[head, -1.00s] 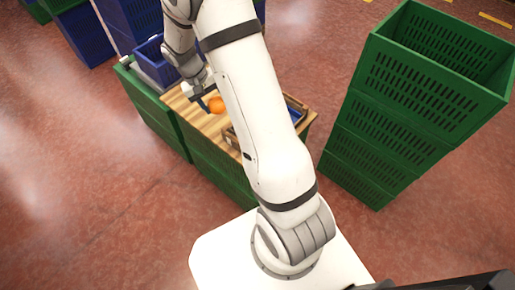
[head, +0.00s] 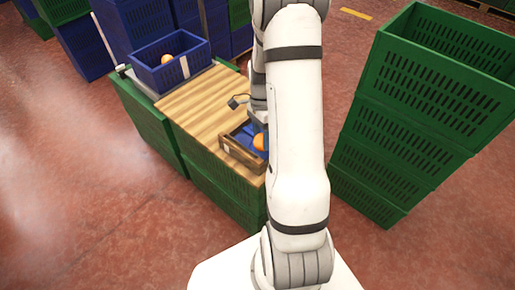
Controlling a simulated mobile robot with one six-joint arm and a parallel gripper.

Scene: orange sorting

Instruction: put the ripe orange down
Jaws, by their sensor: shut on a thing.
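An orange (head: 260,142) shows at the left edge of my arm, over or in a small wooden tray (head: 240,153) with a blue inside. My gripper (head: 258,134) is shut on this orange; my arm hides most of the gripper and the tray's right side. I cannot tell whether the orange touches the tray's bottom. Another orange (head: 167,59) lies in the blue crate (head: 160,76) at the far left. The colours do not clearly show ripeness.
The wooden board (head: 200,104) on green crates (head: 150,125) is bare left of the tray. A tall stack of green crates (head: 400,130) stands at right. More blue crates (head: 85,48) stand at the back. Red floor is open at left.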

